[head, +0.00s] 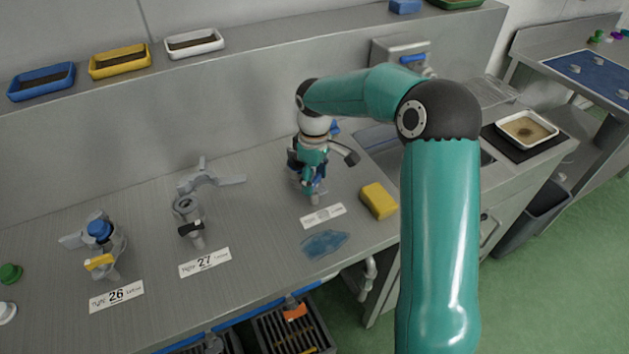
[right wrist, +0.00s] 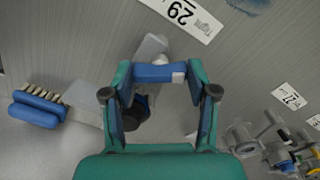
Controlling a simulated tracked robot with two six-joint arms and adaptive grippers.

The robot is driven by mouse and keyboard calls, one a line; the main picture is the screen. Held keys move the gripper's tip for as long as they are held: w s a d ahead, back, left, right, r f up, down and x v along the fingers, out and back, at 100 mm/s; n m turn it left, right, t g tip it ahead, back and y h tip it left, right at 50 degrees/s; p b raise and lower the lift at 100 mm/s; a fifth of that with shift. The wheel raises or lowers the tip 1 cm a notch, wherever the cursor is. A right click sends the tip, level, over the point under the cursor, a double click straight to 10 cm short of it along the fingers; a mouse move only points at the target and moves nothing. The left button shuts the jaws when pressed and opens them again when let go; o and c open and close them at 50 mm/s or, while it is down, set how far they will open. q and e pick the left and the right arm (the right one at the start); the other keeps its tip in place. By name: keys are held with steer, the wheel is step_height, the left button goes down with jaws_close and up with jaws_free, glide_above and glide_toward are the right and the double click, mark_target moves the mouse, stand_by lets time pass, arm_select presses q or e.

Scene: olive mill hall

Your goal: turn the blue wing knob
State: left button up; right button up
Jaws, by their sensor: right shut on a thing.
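The blue wing knob (right wrist: 157,73) lies between my right gripper's fingertips in the right wrist view, its bar spanning from one finger to the other. My right gripper (head: 312,182) is shut on it, and the fingers also show in the right wrist view (right wrist: 160,76). The grey valve body (right wrist: 152,47) under the knob is partly visible past the fingers. In the head view the gripper covers most of this valve and knob. The printed label 29 (right wrist: 181,12) lies on the bench beside it. My left gripper is in neither view.
Valves by label 27 (head: 205,261) and label 26 (head: 117,296) stand to the left. A yellow sponge (head: 379,201) and blue cloth (head: 325,243) lie close by. A blue brush (right wrist: 36,108) lies beside the valve. Trays (head: 120,61) stand on the ledge.

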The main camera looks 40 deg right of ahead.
mark_target(315, 179)
steer(key=m+b, duration=0.1)
steer(key=m, duration=0.2)
steer(key=shift+m, duration=0.3)
steer(key=shift+r+m+b, duration=0.1)
steer(key=shift+m+b, duration=0.25)
steer(key=shift+m, duration=1.15)
steer(key=o, duration=0.9)
step_height(315, 179, up, 12)
steer(key=shift+f, duration=0.1)
